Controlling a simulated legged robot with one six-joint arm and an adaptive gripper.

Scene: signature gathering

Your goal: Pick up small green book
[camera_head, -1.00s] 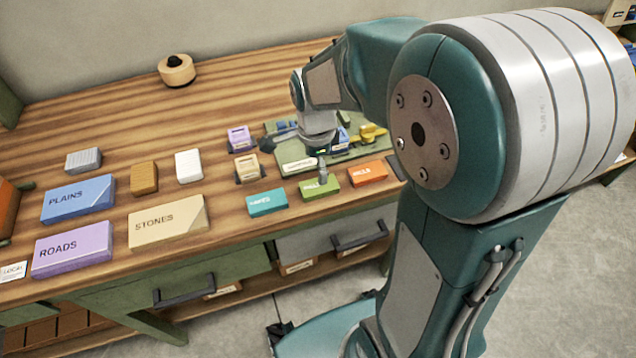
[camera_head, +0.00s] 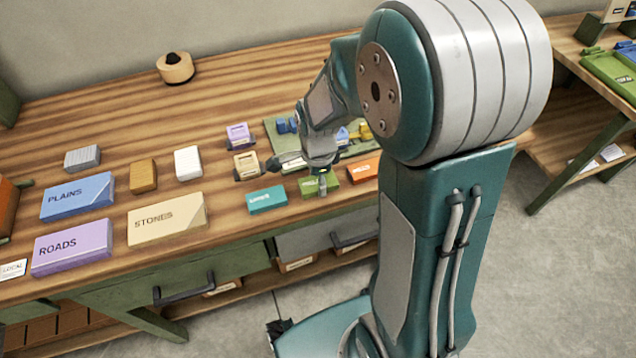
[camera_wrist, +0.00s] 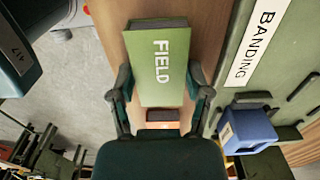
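The small green book (camera_head: 333,184) lies flat near the front edge of the wooden table, between a teal book and an orange one. In the wrist view the green book (camera_wrist: 163,62), marked FIELD, lies in line with my gripper (camera_wrist: 159,85). My gripper is open, with one finger at each long side of the book's near end. Narrow gaps seem to show beside the fingers; contact is hard to judge. In the head view my gripper (camera_head: 322,183) is low over the book and hides part of it.
A teal book (camera_head: 267,199) lies left of the green one, and an orange book (camera_head: 363,171) lies right, partly behind my arm. A green board with small pieces (camera_head: 275,132) is behind. Larger boxes marked PLAINS (camera_head: 77,196), ROADS (camera_head: 72,246) and STONES (camera_head: 166,219) stand left.

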